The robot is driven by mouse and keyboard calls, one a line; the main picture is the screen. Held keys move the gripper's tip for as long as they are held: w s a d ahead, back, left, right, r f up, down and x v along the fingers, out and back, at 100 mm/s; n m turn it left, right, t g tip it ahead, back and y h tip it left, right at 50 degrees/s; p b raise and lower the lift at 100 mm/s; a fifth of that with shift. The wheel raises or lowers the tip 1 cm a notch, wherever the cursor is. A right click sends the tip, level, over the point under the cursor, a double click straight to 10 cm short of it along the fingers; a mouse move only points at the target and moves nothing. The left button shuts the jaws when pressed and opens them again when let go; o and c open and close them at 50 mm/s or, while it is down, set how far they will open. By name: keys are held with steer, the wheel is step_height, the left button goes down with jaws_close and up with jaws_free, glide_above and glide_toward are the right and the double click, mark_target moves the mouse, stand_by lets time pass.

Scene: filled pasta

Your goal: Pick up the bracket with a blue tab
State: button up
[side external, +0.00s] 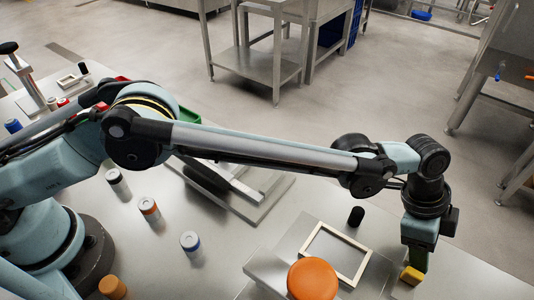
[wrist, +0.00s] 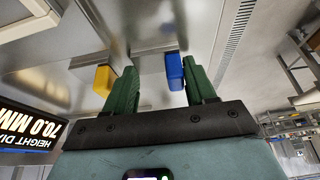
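A blue tab (wrist: 175,71) shows in the wrist view, between my two green fingers and close beside the right one. A grey metal strip (wrist: 154,49) behind it appears to be its bracket. A yellow tab (wrist: 104,80) is left of my left finger, outside the gap, with a similar grey strip behind it. My gripper (wrist: 160,88) is open, with nothing visibly clamped. In the side view my gripper (side external: 418,262) points down at the right end of the steel table, just beside the yellow tab (side external: 411,275). The blue tab is not visible there.
An orange round-topped object (side external: 312,279) and a pale rectangular frame (side external: 336,252) are left of my gripper. A small black cylinder (side external: 356,216) stands behind the frame. Several small jars stand farther left. A height display (wrist: 30,122) shows 70.0 MM in the wrist view.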

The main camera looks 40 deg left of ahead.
steer(key=c, duration=0.5)
steer(key=shift+r, duration=0.45)
steer(key=r, duration=0.3)
steer(key=shift+s+r, duration=0.2)
steer(key=shift+r, duration=0.1)
steer(key=s+r, duration=0.2)
steer(key=s, duration=0.1)
steer(key=s+d+r, duration=0.1)
steer(key=s+r, duration=0.1)
steer(key=s, duration=0.2)
steer(key=s+r, duration=0.2)
steer(key=s, duration=0.2)
steer(key=shift+s+d+r, duration=0.1)
steer(key=shift+d+r, duration=0.1)
steer(key=shift+r, duration=0.05)
steer(key=shift+r, duration=0.1)
steer(key=shift+r, duration=2.9)
